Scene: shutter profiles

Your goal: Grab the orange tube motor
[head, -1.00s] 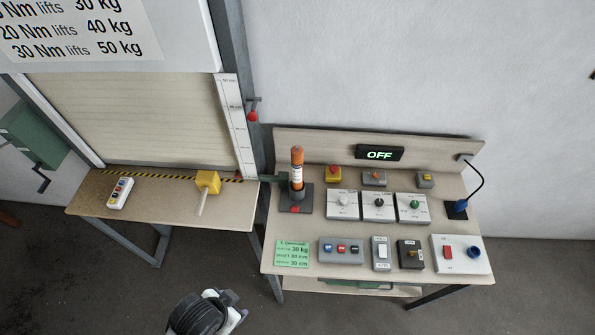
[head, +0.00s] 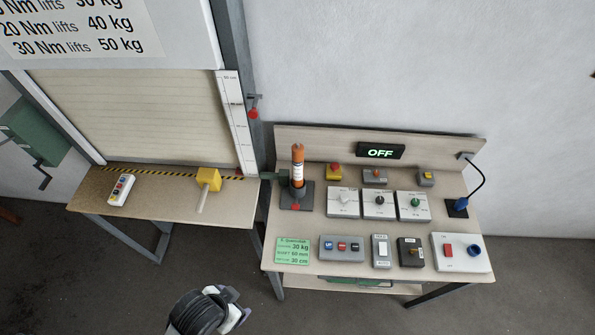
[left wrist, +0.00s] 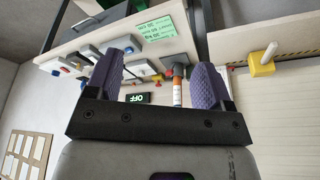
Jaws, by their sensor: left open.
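The orange tube motor (head: 298,162) stands upright on a dark base plate (head: 288,203) at the left end of the right-hand bench. It has an orange top and a white label band. In the left wrist view the motor (left wrist: 178,92) shows beyond and between the purple fingers, with a clear gap to both. My left gripper (left wrist: 165,72) is open and empty. In the head view only part of my left arm, with a bit of purple, shows at the bottom edge, well in front of the benches. My right gripper is in neither view.
The bench holds several switch boxes (head: 341,248), dials (head: 379,204) and an OFF display (head: 380,151). A green card (head: 292,251) lies at its front left. The left bench holds a yellow block with a rod (head: 208,180) and a button box (head: 122,189). A post stands between the benches.

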